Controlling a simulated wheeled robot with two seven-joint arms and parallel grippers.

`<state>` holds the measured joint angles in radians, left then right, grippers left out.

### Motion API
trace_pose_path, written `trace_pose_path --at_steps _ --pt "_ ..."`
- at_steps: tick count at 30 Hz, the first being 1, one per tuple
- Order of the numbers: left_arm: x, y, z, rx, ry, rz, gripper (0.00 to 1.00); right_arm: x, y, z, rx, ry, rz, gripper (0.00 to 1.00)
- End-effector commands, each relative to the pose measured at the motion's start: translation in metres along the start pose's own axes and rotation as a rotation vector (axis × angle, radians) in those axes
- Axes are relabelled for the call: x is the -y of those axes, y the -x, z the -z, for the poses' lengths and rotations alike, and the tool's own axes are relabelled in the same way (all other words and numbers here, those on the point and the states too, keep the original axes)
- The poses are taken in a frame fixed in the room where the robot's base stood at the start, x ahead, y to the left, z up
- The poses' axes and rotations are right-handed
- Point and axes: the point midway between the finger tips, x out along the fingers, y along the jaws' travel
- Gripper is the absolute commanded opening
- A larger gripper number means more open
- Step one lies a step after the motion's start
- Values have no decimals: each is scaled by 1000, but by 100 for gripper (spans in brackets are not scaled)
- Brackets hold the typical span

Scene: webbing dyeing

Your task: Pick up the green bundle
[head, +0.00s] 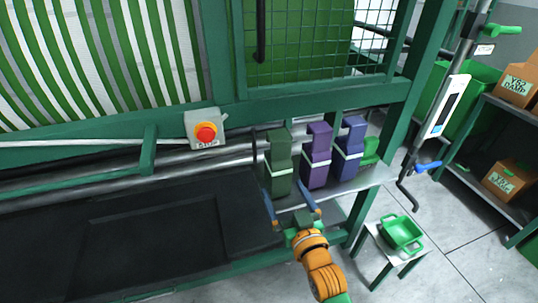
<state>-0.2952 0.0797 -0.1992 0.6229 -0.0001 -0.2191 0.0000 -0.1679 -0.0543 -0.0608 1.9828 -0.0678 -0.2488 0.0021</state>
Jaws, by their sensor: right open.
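The green bundle (279,170) is dark green with a pale band around its middle. It stands upright on a grey shelf at the front of the machine, leftmost of a row. My right gripper (292,203) is open in front of it, its two blue fingers pointing toward the bundle. The left finger reaches close to the bundle's lower left side and the right finger lies to its lower right. I cannot tell whether either finger touches it. My left gripper is out of view.
A purple bundle (317,157) and a blue-violet bundle (349,152) stand close to the right on the grey shelf (366,181). A red stop button (206,133) is on the machine frame. A green basket (402,234) sits on a small stool at the lower right.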

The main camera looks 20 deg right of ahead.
Motion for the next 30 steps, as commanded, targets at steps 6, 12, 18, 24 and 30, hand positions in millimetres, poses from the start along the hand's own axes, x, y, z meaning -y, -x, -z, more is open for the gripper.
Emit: trace_pose_path --at_steps 6,12,18,24,30 --pt "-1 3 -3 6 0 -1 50 -1 -27 1 -5 0 0 98" --pt "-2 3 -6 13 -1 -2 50 -2 -63 -4 -5 0 -1 98" --pt "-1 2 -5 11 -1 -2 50 -2 -71 -5 -3 0 -1 98" --pt "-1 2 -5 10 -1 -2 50 -2 -70 -5 -2 0 0 68" --pt "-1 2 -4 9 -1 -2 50 -2 -70 -5 -2 0 0 14"
